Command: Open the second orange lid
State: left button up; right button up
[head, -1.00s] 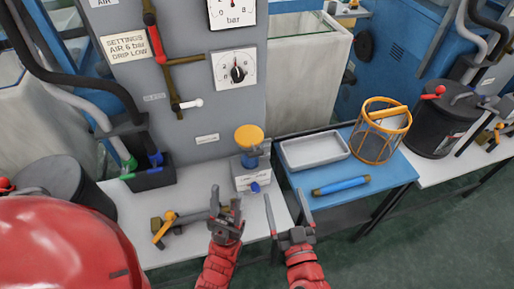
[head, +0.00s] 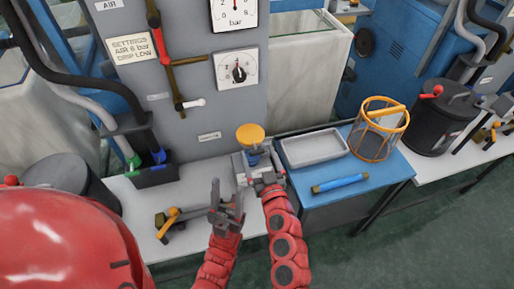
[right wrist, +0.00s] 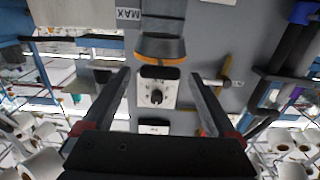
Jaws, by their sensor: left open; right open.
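My left gripper (head: 227,187) is open and empty over the bench, lower and to the left.
A grey tray (head: 316,149), a blue cylinder (head: 340,184) and an orange-rimmed basket (head: 379,130) are on the blue table to the right. A brass fitting with an orange handle (head: 168,222) lies left of my left gripper. The grey panel carries gauges and pipes.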

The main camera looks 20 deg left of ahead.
jog(key=shift+x, duration=0.95)
grip_shut()
